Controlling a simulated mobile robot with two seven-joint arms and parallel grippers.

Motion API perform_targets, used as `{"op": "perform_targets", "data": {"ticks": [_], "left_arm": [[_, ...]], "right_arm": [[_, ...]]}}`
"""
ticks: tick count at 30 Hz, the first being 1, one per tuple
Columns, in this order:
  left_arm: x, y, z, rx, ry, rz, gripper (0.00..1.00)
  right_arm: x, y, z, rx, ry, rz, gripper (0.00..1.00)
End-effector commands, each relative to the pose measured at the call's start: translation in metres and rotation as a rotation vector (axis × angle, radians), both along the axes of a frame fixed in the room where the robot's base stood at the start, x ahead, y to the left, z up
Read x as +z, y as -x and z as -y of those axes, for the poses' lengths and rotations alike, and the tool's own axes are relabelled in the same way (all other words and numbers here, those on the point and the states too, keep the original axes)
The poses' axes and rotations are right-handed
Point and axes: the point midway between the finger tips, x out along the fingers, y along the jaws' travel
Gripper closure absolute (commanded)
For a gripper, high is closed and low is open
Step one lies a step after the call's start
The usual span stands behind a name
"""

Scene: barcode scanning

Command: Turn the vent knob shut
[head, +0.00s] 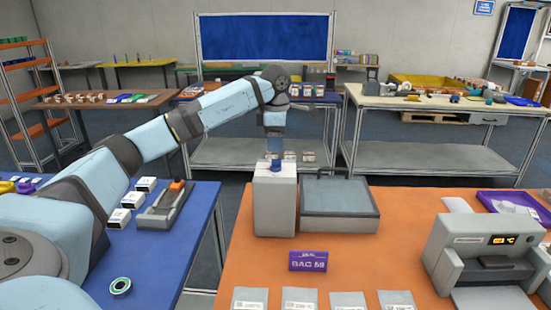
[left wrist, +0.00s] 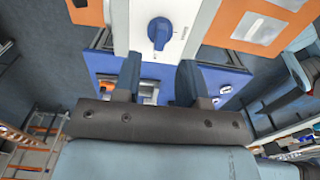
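The vent knob is a round blue knob with a raised bar (left wrist: 160,32), on a white panel in the left wrist view. In the head view a white box (head: 275,205) stands on the orange table, with my left gripper (head: 274,150) pointing down over its top. In the left wrist view my left gripper (left wrist: 158,68) has its two blue fingers spread apart with nothing between them. The knob shows beyond the fingertips, roughly centred between them. The head view does not show the knob clearly. My right gripper is not in view.
A grey lidded box (head: 340,207) stands right beside the white box. A purple sign (head: 308,261) and several packets (head: 300,299) lie in front. A grey label printer (head: 480,250) is at the right. A blue table (head: 185,245) is at the left.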

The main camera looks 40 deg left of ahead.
Motion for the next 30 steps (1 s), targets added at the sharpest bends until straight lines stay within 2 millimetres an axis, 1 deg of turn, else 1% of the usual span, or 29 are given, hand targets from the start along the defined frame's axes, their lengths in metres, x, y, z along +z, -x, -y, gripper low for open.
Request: {"op": "perform_targets", "data": {"ticks": [1, 3, 9, 13, 20, 21, 23, 24, 25, 26, 30], "left_arm": [[-0.011, 0.000, 0.000, 0.000, 0.000, -0.003, 0.62], [-0.022, 0.001, 0.000, 0.000, 0.001, -0.002, 0.62], [-0.045, 0.000, 0.000, 0.000, 0.000, -0.001, 0.62], [-0.050, 0.000, 0.000, 0.000, -0.001, 0.001, 0.62], [-0.051, 0.000, 0.000, 0.000, 0.000, 0.001, 0.62], [-0.051, 0.000, 0.000, 0.000, 0.000, 0.001, 0.66], [-0.050, 0.000, 0.000, 0.000, 0.000, 0.001, 0.80], [-0.050, 0.000, 0.000, 0.000, 0.001, 0.001, 0.89], [-0.050, 0.000, 0.000, 0.001, 0.001, 0.001, 0.96], [-0.050, 0.000, 0.000, 0.000, 0.001, 0.001, 1.00], [-0.050, 0.000, 0.000, 0.001, 0.001, 0.001, 1.00]], "right_arm": [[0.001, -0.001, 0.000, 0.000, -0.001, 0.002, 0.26], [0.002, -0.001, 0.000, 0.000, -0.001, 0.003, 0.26], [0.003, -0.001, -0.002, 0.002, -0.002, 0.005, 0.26], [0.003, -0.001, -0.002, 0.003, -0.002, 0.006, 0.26], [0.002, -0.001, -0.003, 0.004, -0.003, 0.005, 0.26], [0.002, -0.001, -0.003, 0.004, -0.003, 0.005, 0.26], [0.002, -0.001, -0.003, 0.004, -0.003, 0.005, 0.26], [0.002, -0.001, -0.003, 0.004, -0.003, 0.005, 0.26], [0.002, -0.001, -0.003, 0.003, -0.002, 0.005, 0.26], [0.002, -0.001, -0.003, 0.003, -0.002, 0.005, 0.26], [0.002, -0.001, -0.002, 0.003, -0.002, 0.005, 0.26]]}}
